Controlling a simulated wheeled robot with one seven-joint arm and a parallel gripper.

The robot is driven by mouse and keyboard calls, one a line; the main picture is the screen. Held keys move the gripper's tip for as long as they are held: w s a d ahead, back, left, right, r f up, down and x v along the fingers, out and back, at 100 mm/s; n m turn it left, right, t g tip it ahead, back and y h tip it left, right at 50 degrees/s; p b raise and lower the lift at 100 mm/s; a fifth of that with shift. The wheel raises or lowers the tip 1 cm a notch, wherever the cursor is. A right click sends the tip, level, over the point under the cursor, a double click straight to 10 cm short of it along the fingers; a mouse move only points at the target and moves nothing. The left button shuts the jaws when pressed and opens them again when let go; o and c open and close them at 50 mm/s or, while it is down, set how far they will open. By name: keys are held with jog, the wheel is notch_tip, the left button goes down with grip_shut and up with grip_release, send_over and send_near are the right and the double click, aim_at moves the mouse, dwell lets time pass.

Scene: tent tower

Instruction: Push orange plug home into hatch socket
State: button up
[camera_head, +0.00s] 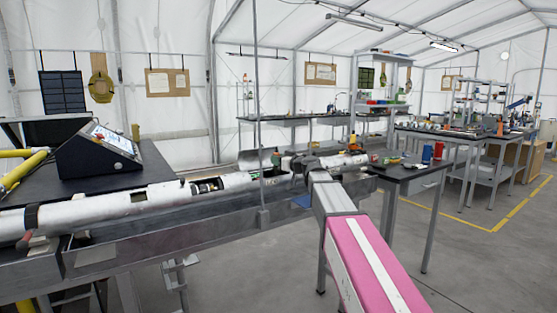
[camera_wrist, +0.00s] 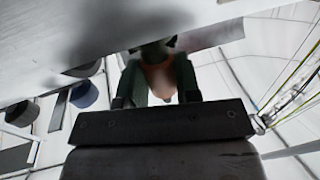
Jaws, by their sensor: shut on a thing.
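My gripper (camera_wrist: 160,88) shows in the wrist view with its dark green fingers on either side of an orange, rounded piece, which I take to be the orange plug (camera_wrist: 159,75). The fingers are closed on it, and its far end is in shadow. A pale surface hangs close over the fingertips. In the head view my gripper (camera_head: 277,160) is by the long white tube (camera_head: 110,210), near a raised grey flap (camera_head: 250,160). An open hatch (camera_head: 207,186) with dark parts inside lies to its left. The socket cannot be made out, nor whether the plug touches it.
The tube lies along a grey bench rail (camera_head: 190,235). A grey upright post (camera_head: 258,100) stands in front of the tube close to my gripper. A small table (camera_head: 405,174) with red and blue cans (camera_head: 433,152) stands to the right.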

jog(key=shift+f, duration=0.1)
jog(key=o, duration=1)
jog(key=v, duration=1)
jog(key=shift+s+d, duration=0.3)
